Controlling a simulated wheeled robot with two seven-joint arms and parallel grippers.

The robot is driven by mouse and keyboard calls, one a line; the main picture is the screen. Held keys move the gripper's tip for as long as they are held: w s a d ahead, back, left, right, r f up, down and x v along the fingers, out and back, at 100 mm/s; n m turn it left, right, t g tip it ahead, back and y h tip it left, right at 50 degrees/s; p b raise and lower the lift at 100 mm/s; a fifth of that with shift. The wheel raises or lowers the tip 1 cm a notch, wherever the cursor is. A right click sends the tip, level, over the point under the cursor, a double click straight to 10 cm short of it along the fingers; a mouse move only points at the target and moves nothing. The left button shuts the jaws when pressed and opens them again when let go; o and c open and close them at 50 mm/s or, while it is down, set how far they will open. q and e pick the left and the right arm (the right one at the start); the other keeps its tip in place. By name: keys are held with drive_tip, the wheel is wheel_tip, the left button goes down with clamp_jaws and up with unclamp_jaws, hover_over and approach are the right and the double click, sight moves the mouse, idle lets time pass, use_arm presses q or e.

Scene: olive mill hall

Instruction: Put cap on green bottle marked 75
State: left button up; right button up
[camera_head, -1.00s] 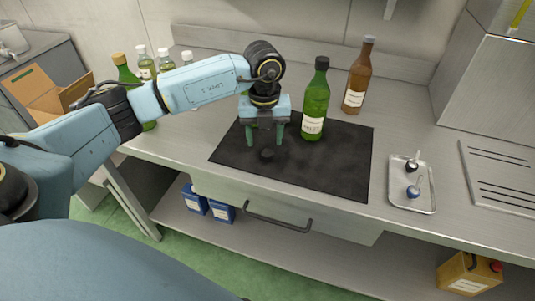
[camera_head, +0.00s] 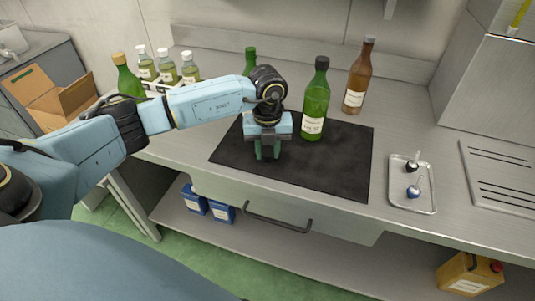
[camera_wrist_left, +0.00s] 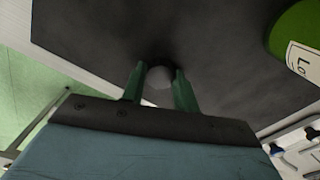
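My left gripper (camera_head: 267,156) is low over the black mat (camera_head: 335,180). Its green fingers have closed on a small dark cap, hidden in the head view; in the left wrist view a round grey cap top (camera_wrist_left: 159,78) sits between the fingertips (camera_wrist_left: 158,88). Behind my arm a green bottle neck (camera_head: 250,58) shows with no dark cap on it; its body and label are hidden. A green bottle (camera_head: 315,108) with a black cap stands upright at the mat's back edge; its label shows partly in the left wrist view (camera_wrist_left: 305,60). No number is readable. My right gripper is out of view.
A brown bottle (camera_head: 357,78) stands behind right. A gold-capped green bottle (camera_head: 127,80) and several small white-capped bottles (camera_head: 167,68) stand back left. A metal tray (camera_head: 425,203) with small items lies right. The mat's front right is clear.

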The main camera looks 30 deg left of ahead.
sight(267, 153)
use_arm(q)
drive_tip(key=c, duration=0.4)
drive_tip(key=shift+c, duration=0.2)
wheel_tip(267, 153, up, 10)
idle(0.4)
